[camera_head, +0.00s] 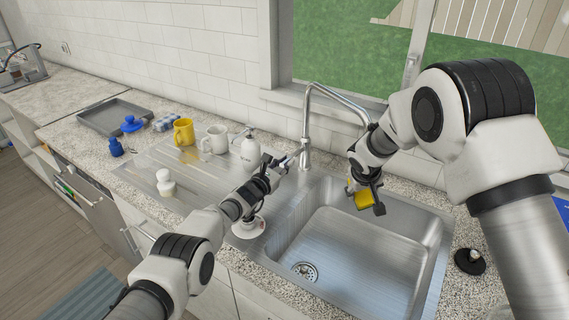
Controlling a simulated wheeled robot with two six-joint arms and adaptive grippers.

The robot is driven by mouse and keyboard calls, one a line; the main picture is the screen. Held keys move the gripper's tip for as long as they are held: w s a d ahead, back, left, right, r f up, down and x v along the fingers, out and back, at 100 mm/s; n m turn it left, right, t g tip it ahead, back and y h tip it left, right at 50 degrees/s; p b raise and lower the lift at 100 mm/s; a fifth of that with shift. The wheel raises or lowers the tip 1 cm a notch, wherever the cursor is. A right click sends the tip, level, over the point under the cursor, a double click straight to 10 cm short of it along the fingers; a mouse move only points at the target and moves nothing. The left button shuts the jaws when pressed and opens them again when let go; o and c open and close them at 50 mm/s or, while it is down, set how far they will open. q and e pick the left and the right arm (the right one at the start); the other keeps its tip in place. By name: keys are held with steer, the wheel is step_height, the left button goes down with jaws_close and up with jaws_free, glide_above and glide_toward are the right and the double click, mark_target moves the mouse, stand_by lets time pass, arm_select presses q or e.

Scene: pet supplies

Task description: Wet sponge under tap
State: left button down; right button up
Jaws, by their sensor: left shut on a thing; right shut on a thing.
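A yellow sponge (362,199) is held in my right gripper (366,196), which is shut on it above the far right part of the sink (330,240). The metal tap (306,135) stands behind the sink, and its curved spout reaches right, toward my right gripper; the spout's end is partly hidden by my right arm. My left gripper (284,163) is at the left side of the tap's base and is shut on the tap handle (297,155). I cannot make out any running water.
A grey tray (107,115) and blue items lie further left. A black round item (469,262) sits right of the sink. The basin is empty.

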arm_select(q)
steer(key=shift+w+r+g+y, duration=0.1)
steer(key=shift+r+g+y, duration=0.3)
steer(key=shift+r+g, duration=0.35)
steer(key=c, duration=1.1)
jaws_free()
steer(key=shift+d, duration=0.1)
steer(key=v, duration=1.2)
steer(key=shift+f, duration=0.1)
